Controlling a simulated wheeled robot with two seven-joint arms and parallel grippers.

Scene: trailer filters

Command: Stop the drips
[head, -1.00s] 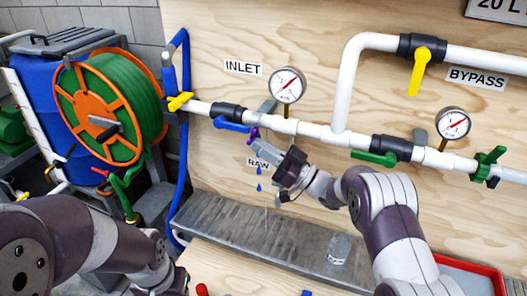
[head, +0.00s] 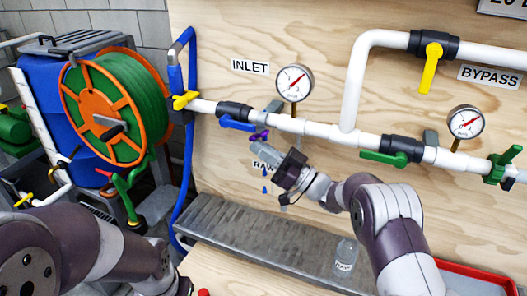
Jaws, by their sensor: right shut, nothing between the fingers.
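A white pipe (head: 312,127) runs across the plywood board. A small purple tap handle (head: 260,135) hangs under it, left of the inlet gauge (head: 294,83). Blue drops (head: 264,181) fall in a line below the tap, past the partly hidden RAW label (head: 263,166). My right gripper (head: 262,151) is shut and empty, its fingertips just below the purple handle; I cannot tell whether they touch it. A blue-handled valve (head: 237,124) is left of the tap, a green-handled one (head: 385,158) to the right.
A grey metal trough (head: 252,238) runs below the pipe. A clear labelled bottle (head: 345,257) stands at its right part. A yellow bypass valve handle (head: 431,67) is at upper right. A green hose reel (head: 120,105) and a blue hose (head: 186,160) are at left.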

